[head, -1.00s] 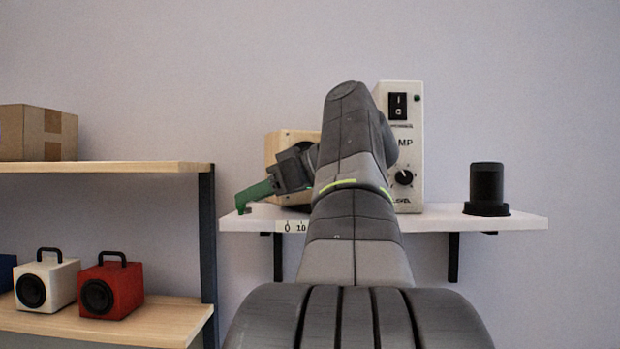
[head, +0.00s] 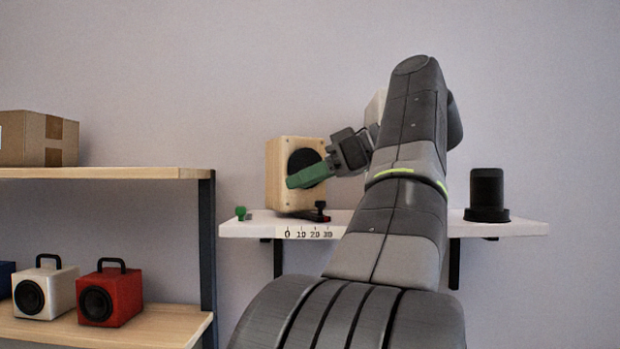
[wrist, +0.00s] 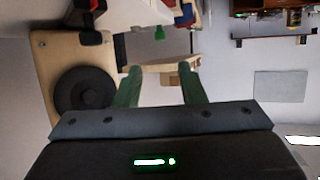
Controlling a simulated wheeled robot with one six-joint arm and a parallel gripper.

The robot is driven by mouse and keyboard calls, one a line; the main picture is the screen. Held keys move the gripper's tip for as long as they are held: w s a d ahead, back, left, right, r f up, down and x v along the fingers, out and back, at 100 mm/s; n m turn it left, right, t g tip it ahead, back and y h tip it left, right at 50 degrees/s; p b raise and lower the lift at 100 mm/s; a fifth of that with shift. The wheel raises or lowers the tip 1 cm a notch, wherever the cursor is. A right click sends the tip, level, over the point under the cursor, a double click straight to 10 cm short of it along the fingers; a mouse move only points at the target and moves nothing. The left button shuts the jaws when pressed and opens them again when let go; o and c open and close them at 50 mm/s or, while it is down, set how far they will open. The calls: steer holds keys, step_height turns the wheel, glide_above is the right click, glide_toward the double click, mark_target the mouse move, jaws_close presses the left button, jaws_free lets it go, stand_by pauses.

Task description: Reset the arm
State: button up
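My gripper (head: 296,182) with green fingers is in front of the wooden speaker (head: 282,165) in the head view, covering part of its black cone. In the wrist view the two fingers of my gripper (wrist: 160,68) stand apart with nothing held between them. The wooden speaker (wrist: 62,50) shows at the left there, beside the fingers, with its round black cone (wrist: 85,93). My arm rises through the middle right of the head view and hides most of a white box behind it.
A white wall shelf (head: 520,228) carries a black cylinder (head: 487,190), a green knob (head: 241,213) and a small red and black part (head: 319,211). At left, a wooden rack (head: 150,173) holds a cardboard box (head: 38,139), a white speaker (head: 45,288) and a red speaker (head: 110,293).

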mark_target(240, 207)
steer(key=shift+a, duration=0.1)
stand_by(0.3)
steer(key=shift+p+x, duration=0.55)
steer(key=shift+x, duration=6.25)
steer(key=shift+r, duration=0.1)
